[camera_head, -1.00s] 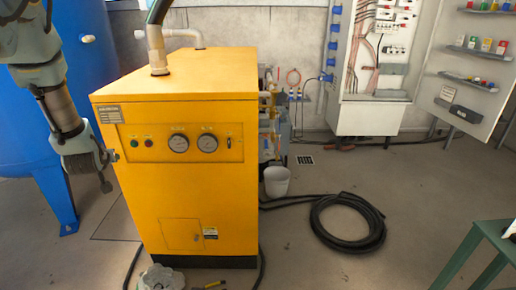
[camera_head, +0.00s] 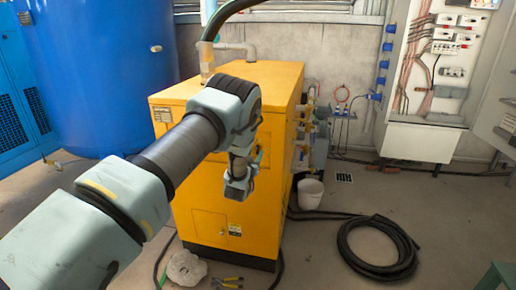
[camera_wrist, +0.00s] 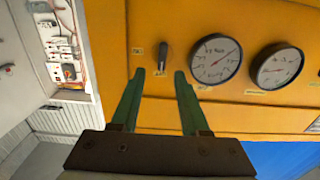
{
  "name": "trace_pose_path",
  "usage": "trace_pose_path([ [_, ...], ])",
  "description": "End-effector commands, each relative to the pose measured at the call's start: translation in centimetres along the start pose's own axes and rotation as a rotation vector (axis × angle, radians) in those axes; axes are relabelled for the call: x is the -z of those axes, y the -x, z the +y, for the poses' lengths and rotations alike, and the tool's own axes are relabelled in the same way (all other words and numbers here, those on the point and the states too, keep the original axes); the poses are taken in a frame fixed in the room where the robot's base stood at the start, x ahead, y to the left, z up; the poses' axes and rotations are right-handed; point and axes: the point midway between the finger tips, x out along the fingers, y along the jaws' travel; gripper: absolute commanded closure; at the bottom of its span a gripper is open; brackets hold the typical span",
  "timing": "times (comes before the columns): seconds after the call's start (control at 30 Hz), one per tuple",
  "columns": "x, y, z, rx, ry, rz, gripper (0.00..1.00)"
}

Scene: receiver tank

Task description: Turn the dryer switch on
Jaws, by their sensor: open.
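The yellow dryer (camera_head: 190,190) stands in the middle of the head view. Its small dark switch (camera_wrist: 163,57) shows in the wrist view on the yellow panel, its handle lying roughly up and down in the picture. My gripper (camera_wrist: 160,74) is open. Its two green fingers point at the panel, their tips on either side of the switch's near end in the picture. I cannot tell whether they touch it or the panel. In the head view my arm covers most of the upper front panel, hiding the switch and gauges.
Two round gauges (camera_wrist: 216,60) sit right of the switch in the wrist view. A blue tank (camera_head: 100,80) stands left of the dryer. A coiled black hose (camera_head: 370,245) and a white bucket (camera_head: 310,193) are on the floor at right. Pliers (camera_head: 228,282) lie in front.

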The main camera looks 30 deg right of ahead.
Motion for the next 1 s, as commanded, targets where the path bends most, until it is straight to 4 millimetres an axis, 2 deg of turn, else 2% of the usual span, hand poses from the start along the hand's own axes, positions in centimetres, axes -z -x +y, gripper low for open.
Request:
trace_pose_path([
  [0.1,0.1,-1.9,0.0,0.000,0.000,0.000,0.55],
  [0.3,0.0,-3.8,-0.1,0.001,0.000,-0.002,0.55],
  [0.7,0.0,-4.4,-0.1,0.001,0.000,-0.002,0.55],
  [1.0,0.0,-4.4,0.0,0.001,0.000,-0.002,0.88],
])
